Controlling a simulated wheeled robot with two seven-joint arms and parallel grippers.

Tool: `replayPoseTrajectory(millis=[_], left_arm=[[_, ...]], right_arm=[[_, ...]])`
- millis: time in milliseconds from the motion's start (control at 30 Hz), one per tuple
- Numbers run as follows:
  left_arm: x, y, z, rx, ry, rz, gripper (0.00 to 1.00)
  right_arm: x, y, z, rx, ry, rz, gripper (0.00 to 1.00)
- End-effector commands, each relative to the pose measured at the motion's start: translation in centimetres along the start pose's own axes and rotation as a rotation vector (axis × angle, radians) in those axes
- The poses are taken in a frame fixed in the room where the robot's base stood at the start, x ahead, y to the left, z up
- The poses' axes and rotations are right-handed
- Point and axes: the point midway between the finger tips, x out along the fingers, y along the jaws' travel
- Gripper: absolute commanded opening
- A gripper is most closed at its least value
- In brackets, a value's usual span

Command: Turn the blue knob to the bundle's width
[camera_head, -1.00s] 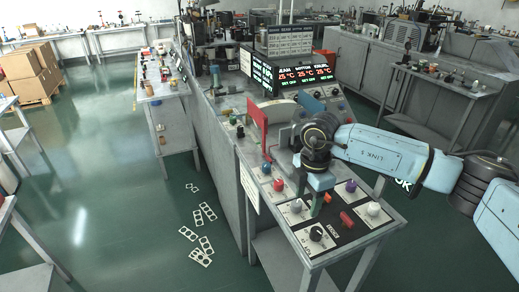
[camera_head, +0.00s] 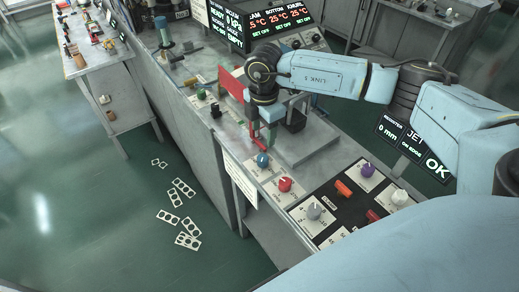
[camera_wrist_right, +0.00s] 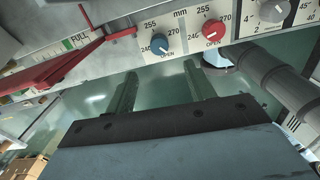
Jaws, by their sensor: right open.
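The blue knob (camera_head: 262,159) sits at the near left of the machine's control edge. In the right wrist view the blue knob (camera_wrist_right: 160,45) has a dial marked 240, 255, 270 mm and OPEN; its white mark seems to face OPEN. My right gripper (camera_head: 263,138) is just above and behind it in the head view. In the right wrist view the open fingers of my right gripper (camera_wrist_right: 160,68) point toward the blue knob, one on each side of its line, with nothing between them. I cannot make out the bundle. My left gripper is not in view.
A red knob (camera_head: 285,184) with a similar dial stands close beside the blue one. A grey knob (camera_head: 314,211), purple knob (camera_head: 367,171) and white knob (camera_head: 400,197) are on the panel. A red upright plate (camera_head: 231,84) stands behind.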

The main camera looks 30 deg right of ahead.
Motion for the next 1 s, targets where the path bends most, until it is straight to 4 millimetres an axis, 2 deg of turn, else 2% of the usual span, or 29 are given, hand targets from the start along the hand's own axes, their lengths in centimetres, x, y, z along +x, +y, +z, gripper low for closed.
replayPoseTrajectory(millis=[167, 300, 500, 700, 933, 1000], left_arm=[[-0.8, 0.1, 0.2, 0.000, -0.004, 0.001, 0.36], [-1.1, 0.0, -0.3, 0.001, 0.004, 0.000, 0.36], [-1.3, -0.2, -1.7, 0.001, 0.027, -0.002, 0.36], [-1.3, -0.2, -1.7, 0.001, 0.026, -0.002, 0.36], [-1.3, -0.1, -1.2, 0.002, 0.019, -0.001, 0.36], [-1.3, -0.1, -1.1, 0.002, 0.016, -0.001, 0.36]], right_arm=[[3.8, -0.1, -0.1, 0.001, 0.000, -0.004, 0.54], [6.7, 0.0, -0.1, 0.000, 0.000, -0.003, 0.54], [9.7, 0.0, -0.1, 0.000, 0.000, -0.001, 0.54], [10.8, 0.0, 0.0, 0.000, 0.000, 0.000, 0.54], [10.8, 0.0, 0.0, 0.000, 0.000, 0.000, 0.54], [10.8, 0.0, 0.0, 0.000, 0.000, 0.000, 0.47]])
